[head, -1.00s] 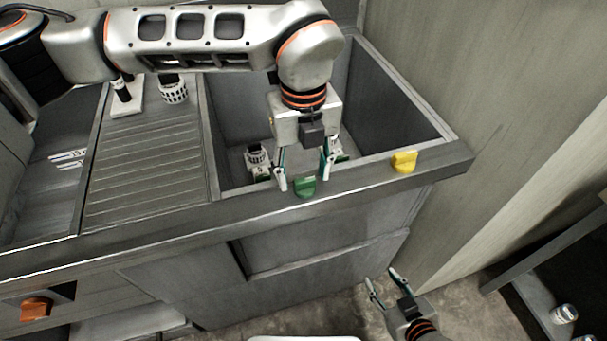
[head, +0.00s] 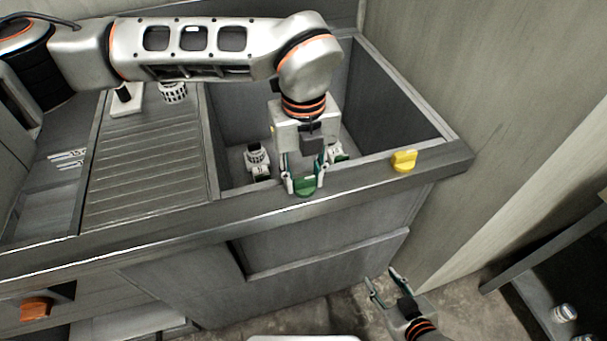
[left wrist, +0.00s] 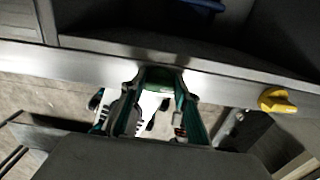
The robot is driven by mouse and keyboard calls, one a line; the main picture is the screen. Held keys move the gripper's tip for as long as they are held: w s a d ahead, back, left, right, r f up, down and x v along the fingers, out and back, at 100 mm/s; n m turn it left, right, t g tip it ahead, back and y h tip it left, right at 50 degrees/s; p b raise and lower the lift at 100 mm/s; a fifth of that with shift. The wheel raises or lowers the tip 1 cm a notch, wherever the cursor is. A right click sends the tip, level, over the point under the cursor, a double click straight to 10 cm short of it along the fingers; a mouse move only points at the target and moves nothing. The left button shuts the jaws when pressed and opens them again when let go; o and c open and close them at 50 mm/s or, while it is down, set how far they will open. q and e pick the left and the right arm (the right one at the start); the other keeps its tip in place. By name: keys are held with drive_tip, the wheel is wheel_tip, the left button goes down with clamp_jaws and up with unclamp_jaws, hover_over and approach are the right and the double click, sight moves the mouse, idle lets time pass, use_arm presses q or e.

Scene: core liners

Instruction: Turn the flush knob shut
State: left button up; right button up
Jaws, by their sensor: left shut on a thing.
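A green knob (head: 306,187) sits on the front rim of the sink counter, below the right basin. My left gripper (head: 304,178) comes down over it from above, its two fingers closed against the knob's sides. The green knob (left wrist: 160,76) also shows between the fingers in the left wrist view. A yellow knob (head: 404,161) sits on the rim to the right, and an orange knob (head: 36,308) is on the lower front at far left. No label shows which is the flush knob. My right gripper (head: 383,279) is open and empty, low in front of the counter.
The deep basin (head: 385,105) behind the green knob holds white slotted fittings (head: 257,158). A ribbed drainboard (head: 148,165) lies to the left. A wall (head: 530,100) stands at the right, and a dark shelf (head: 545,265) with a small jar is at lower right.

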use_arm(q)
drive_tip(key=m, duration=0.4)
drive_tip(key=shift+d+b, duration=0.1)
drive_tip(key=shift+b, duration=0.25)
drive_tip(key=m, duration=0.4)
drive_tip(key=shift+m, duration=0.3)
drive_tip(key=m, duration=0.4)
drive_tip(key=shift+d+m, duration=0.15)
drive_tip(key=shift+m, duration=0.15)
drive_tip(key=m, duration=0.4)
drive_tip(key=shift+s, duration=0.15)
drive_tip(key=shift+m, duration=0.3)
drive_tip(key=o, duration=1.1)
